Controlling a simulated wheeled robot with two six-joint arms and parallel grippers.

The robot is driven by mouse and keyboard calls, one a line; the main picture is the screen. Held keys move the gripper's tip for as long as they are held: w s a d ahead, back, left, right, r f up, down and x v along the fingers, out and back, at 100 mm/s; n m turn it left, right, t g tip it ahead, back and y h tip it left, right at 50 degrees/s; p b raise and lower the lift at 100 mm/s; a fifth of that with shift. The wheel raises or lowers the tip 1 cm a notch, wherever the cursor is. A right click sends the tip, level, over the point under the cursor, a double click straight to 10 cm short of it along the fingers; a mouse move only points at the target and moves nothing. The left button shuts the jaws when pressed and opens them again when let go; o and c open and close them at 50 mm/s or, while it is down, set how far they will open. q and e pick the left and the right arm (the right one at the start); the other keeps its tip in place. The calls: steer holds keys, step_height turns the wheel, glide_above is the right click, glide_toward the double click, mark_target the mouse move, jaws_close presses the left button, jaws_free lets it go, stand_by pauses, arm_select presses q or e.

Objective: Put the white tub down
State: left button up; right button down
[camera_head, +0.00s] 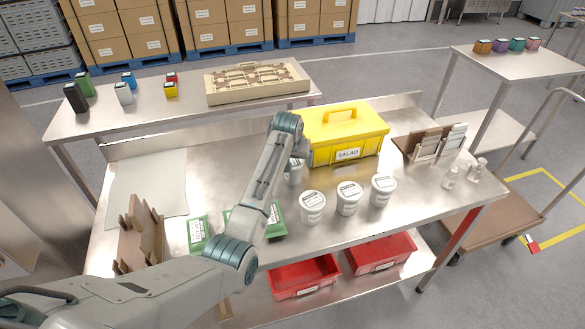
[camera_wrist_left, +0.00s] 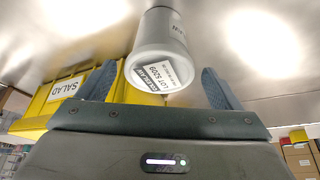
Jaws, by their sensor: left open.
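A white tub (camera_head: 294,174) with a printed lid label stands on the steel table in front of the yellow SALAD box, partly hidden by my left arm. My left gripper (camera_head: 300,156) is at this tub, its fingers mostly hidden in the head view. In the left wrist view, the white tub (camera_wrist_left: 165,52) shows between the two blue-grey fingers of my left gripper (camera_wrist_left: 158,86), which are open with gaps beside the tub. Three more white tubs, left (camera_head: 313,207), middle (camera_head: 348,198) and right (camera_head: 383,190), stand in a row nearer the front. My right gripper is out of view.
The yellow SALAD box (camera_head: 345,137) stands close behind the tub and shows in the left wrist view (camera_wrist_left: 62,98). Green packs (camera_head: 199,234) and a brown rack (camera_head: 140,235) are at left. Small clear bottles (camera_head: 451,177) are at right. Red bins (camera_head: 304,276) sit below.

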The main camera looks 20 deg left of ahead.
arm_select(q)
steer(key=shift+p+x, duration=0.5)
steer(key=shift+x, duration=1.45)
steer(key=shift+s+d, duration=0.1)
steer(key=c, duration=1.1)
steer(key=shift+c, duration=0.4)
steer(key=shift+r, duration=0.1)
